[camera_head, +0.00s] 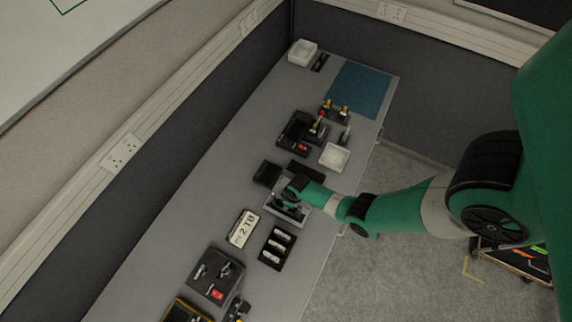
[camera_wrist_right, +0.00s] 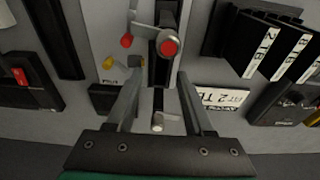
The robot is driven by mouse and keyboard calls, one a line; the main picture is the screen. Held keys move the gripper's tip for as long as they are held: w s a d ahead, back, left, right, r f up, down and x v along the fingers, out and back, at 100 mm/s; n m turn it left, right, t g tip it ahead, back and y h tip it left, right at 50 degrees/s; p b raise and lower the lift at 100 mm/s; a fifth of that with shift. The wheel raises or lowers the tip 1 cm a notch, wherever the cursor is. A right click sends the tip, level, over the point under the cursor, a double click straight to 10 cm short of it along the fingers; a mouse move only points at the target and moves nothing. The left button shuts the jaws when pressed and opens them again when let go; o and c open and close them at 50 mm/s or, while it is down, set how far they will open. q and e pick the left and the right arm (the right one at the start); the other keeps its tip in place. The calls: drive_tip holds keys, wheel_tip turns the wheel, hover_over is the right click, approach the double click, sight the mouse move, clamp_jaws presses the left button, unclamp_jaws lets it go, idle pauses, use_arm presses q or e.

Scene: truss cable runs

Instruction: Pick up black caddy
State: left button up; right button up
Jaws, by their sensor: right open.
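I cannot tell which black item is the black caddy. One candidate is a black holder (camera_head: 264,258) with several white-labelled upright black pieces (camera_wrist_right: 265,45), lying below and left of my right gripper in the head view. Others are a small black box (camera_head: 267,173) and a black bar-shaped piece (camera_head: 305,171) beyond the gripper. My right gripper (camera_head: 290,192) is over a grey plate fixture (camera_head: 299,218). In the wrist view its fingers (camera_wrist_right: 160,82) are apart, astride a black-and-silver clamp with a red knob (camera_wrist_right: 168,47); contact is unclear. My left gripper is out of view.
A black box with switches (camera_head: 216,277) is nearer. Beyond are a white tray (camera_head: 334,157), a black unit (camera_head: 295,131) and a blue mat (camera_head: 360,88). A wall with sockets (camera_head: 121,152) borders the bench (camera_head: 170,222).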

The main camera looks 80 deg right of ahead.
drive_tip(key=f+b, duration=0.1)
drive_tip(key=f, duration=0.1)
drive_tip(key=f+b, duration=0.2)
drive_tip(key=w+f+b, duration=0.1)
drive_tip(key=f+b, duration=0.1)
drive_tip(key=f, duration=0.1)
drive_tip(key=shift+f, duration=0.1)
clamp_jaws()
